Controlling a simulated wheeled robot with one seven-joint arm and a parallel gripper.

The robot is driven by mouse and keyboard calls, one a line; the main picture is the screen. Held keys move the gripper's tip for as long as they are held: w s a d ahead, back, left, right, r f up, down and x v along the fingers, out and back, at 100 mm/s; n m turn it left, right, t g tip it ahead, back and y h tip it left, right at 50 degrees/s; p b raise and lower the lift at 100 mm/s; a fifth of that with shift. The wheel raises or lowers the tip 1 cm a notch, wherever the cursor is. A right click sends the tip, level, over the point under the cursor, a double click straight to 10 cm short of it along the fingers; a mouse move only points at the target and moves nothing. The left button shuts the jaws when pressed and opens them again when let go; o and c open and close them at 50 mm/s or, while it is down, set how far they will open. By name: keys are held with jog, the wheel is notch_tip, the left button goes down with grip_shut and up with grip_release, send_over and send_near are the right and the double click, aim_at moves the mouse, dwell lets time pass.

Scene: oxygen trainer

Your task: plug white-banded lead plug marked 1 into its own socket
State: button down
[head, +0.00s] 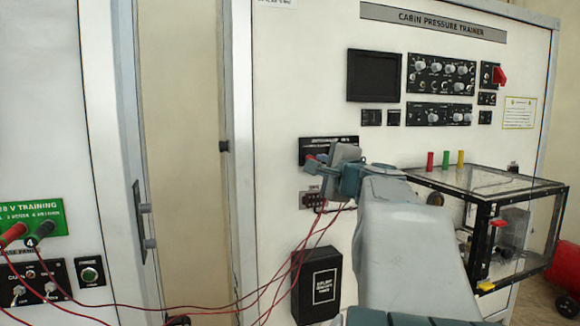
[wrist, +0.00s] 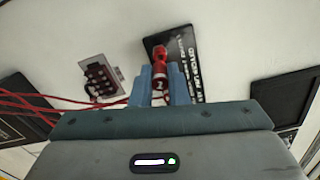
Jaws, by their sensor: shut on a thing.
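A red plug with a white band (wrist: 159,72) is held between the two blue fingers of my gripper (wrist: 161,76) in the wrist view. The mark on its band is too small to read surely. The plug's far end overlaps the black labelled panel (wrist: 188,58), where a red round part shows; I cannot tell whether the plug touches it or is inside it. In the head view my gripper (head: 338,160) is close to this black panel (head: 313,146) and hides its right part.
A small socket block (head: 311,200) with red leads is below the panel; it also shows in the wrist view (wrist: 100,76). Red leads (head: 290,268) hang across to the left cabinet. A black box (head: 316,285) is lower down. A clear-sided case (head: 470,182) stands right of my arm.

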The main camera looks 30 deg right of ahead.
jog(key=shift+x, duration=1.3)
jog(key=c, duration=1.3)
grip_release()
jog(key=shift+w, duration=0.1)
jog(key=b+v, duration=0.2)
jog(key=v, duration=1.2)
jog(key=shift+w+f+b, duration=0.1)
jog(key=shift+f+b, duration=0.05)
jog(key=shift+b, duration=0.15)
